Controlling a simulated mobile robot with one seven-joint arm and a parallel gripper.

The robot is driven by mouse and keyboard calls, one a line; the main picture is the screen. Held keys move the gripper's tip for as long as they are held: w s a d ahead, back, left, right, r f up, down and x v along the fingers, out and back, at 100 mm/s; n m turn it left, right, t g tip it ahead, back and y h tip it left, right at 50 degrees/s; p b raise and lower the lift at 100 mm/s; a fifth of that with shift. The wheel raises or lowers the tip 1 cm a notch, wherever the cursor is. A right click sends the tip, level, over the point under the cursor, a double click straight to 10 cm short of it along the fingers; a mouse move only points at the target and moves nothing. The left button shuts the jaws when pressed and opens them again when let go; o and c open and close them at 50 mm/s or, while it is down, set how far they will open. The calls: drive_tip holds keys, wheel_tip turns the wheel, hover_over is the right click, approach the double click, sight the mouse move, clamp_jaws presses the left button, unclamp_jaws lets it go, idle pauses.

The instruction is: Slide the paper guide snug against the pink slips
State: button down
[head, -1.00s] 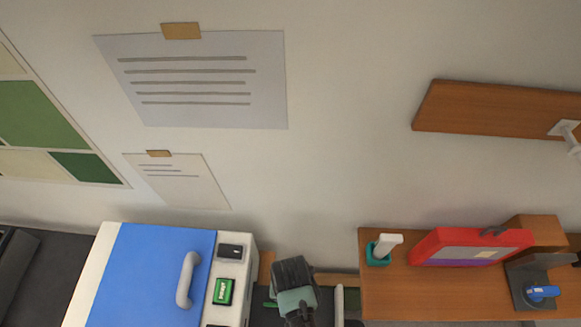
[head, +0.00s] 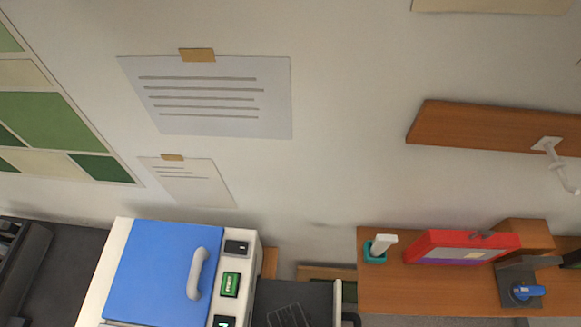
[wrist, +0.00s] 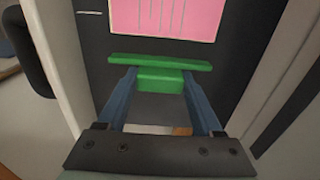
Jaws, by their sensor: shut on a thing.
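The pink slips (wrist: 165,15) lie as a flat pink stack on a dark tray floor (wrist: 92,45) at the top of the wrist view. The paper guide is a green bar (wrist: 160,61) with a green block on its near side. A narrow dark gap shows between the bar and the near edge of the slips. My gripper (wrist: 158,79) has its two blue fingers shut on the guide's green block. The far part of the slips is out of the wrist view. The head view shows neither slips nor guide clearly.
Pale side walls rise left and right of the tray in the wrist view. In the head view a blue-lidded machine (head: 160,272) stands left of the dark tray area. A wooden desk with a red case (head: 460,246) stands to the right.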

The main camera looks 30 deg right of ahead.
drive_tip(key=shift+s+a, duration=0.35)
drive_tip(key=shift+s, duration=0.15)
unclamp_jaws()
drive_tip(key=shift+w, duration=0.1)
wheel_tip(320, 180, up, 13)
idle(0.4)
